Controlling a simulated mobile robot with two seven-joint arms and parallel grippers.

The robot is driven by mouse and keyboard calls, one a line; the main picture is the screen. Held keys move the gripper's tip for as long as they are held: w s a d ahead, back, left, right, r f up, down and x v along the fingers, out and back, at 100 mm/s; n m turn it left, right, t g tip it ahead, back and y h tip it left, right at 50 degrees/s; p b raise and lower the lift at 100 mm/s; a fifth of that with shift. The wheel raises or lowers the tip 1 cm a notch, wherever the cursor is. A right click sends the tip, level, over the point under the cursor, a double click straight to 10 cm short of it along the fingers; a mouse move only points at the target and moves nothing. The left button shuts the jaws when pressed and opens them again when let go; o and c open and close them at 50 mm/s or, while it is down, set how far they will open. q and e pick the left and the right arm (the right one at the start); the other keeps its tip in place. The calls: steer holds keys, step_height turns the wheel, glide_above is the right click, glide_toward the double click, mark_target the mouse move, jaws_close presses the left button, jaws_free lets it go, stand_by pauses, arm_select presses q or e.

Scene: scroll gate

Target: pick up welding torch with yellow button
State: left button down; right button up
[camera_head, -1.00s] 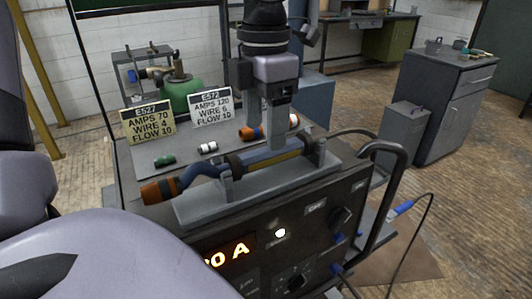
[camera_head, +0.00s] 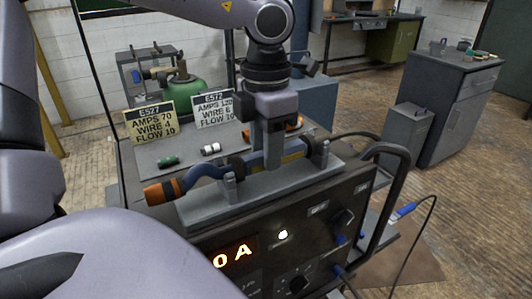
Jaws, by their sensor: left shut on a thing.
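The welding torch (camera_head: 207,172) has an orange-brown nozzle at the left, a blue bent neck and a yellowish strip along its body at the right. It lies along a grey stand (camera_head: 205,207) on top of the welding machine, between the stand's upright posts. My left gripper (camera_head: 266,163) comes down from above and is shut on the welding torch's body. The fingers hide part of the body, and I cannot make out a separate button. My right gripper is not in view.
The welding machine (camera_head: 330,262) has a lit orange display, knobs and a black side handle (camera_head: 402,165). Two signs (camera_head: 150,121) stand behind the torch, with small green and white cylinders (camera_head: 168,160) in front. A second orange-ended item is partly hidden behind my gripper. A grey cabinet (camera_head: 440,100) stands right.

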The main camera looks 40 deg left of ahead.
arm_select(q)
step_height(320, 180, up, 10)
stand_by(0.5)
steer(key=shift+r+p, duration=0.15)
steer(key=shift+p, duration=0.15)
